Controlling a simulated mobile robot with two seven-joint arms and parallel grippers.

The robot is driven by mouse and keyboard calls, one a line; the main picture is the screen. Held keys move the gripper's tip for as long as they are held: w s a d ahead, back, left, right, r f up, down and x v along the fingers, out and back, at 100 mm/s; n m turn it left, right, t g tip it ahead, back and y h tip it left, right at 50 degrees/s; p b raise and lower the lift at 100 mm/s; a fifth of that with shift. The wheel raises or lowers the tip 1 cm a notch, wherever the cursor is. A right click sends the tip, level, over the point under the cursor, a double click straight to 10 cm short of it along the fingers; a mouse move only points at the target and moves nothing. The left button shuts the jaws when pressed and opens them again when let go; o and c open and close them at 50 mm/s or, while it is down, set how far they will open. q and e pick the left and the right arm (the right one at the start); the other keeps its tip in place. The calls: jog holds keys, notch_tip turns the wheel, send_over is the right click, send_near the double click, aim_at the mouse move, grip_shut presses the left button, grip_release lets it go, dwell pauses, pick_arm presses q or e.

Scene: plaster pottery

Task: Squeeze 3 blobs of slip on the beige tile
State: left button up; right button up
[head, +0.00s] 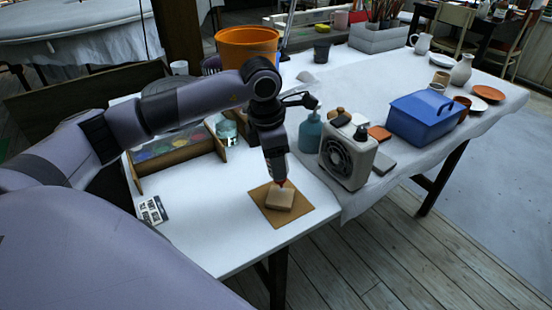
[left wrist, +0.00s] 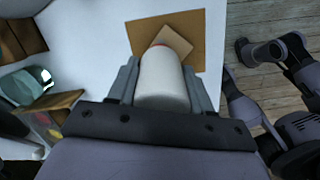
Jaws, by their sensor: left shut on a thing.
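The beige tile (head: 279,199) lies on a square brown board (head: 298,214) near the front edge of the white table. The tile and the board (left wrist: 190,24) also show in the left wrist view, with the tile (left wrist: 178,40) partly hidden by the bottle. My left gripper (left wrist: 164,85) is shut on a white slip bottle (left wrist: 163,82) with a red tip. In the head view my left gripper (head: 277,165) points down and the red tip (head: 283,184) is at or just above the tile's top. I cannot tell whether they touch. No slip blob is discernible.
A teal pump bottle (head: 310,132) and a beige fan heater (head: 348,155) stand close right of my left gripper. A wooden divided box (head: 178,152) and a printed card (head: 152,211) lie left. A blue toolbox (head: 427,119) stands farther right. White tabletop left of the board is clear.

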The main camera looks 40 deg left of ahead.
pick_arm(q)
jog(key=shift+r, duration=0.1)
jog(key=shift+r+p, duration=1.45)
jog(key=shift+r, duration=0.55)
jog(key=shift+f, duration=0.1)
jog(key=shift+s+a+f, duration=0.1)
jog(key=shift+s+f, duration=0.1)
jog(key=shift+f, duration=0.05)
jog(key=shift+s+a+f+h+b, duration=0.35)
jog(key=shift+s+b, duration=0.1)
jog(key=shift+s, duration=0.15)
jog(key=shift+s+a+f+h+b, duration=0.2)
jog(key=shift+s+f+h+b, duration=0.1)
jog(key=shift+s+b, duration=0.25)
jog(key=shift+s+a+f+h+b, duration=0.3)
jog(key=shift+s+h+b, duration=0.1)
jog(key=shift+s, duration=0.2)
